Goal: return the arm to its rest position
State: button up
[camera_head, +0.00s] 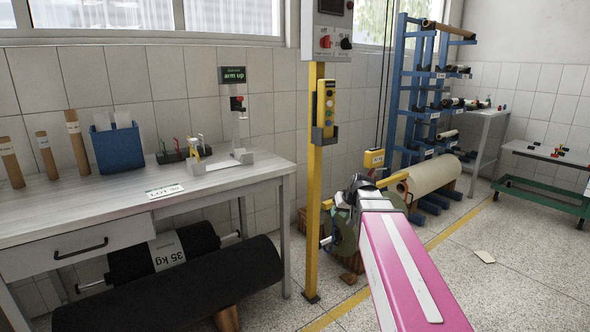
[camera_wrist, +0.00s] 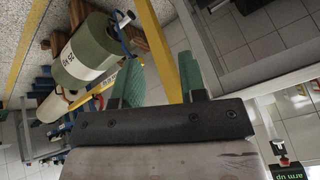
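My arm, with a pink link (camera_head: 410,270), reaches forward from the lower right in the head view. My gripper (camera_head: 352,190) is at its far end, in front of the green roll and to the right of the yellow post. In the wrist view my gripper (camera_wrist: 158,82) shows two green-padded fingers standing apart with nothing between them. Part of the yellow post (camera_wrist: 163,50) shows through the gap. The wrist view is tilted.
A workbench (camera_head: 225,180) stands left, with a blue bin (camera_head: 118,147) and an "arm up" stand (camera_head: 238,120). The yellow post (camera_head: 313,220) is close beside my gripper. A green roll (camera_wrist: 90,50) lies beyond. Open floor (camera_head: 500,265) lies right.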

jog(key=s+d+f+m+g+h, duration=0.1)
jog(key=s+f+g+h, duration=0.2)
jog(key=s+f, duration=1.6)
jog(key=shift+s+d+f+m+g+h, duration=0.2)
jog(key=shift+d+f+m+g+h, duration=0.25)
jog(key=shift+g, duration=0.65)
jog(key=shift+a+f, duration=0.1)
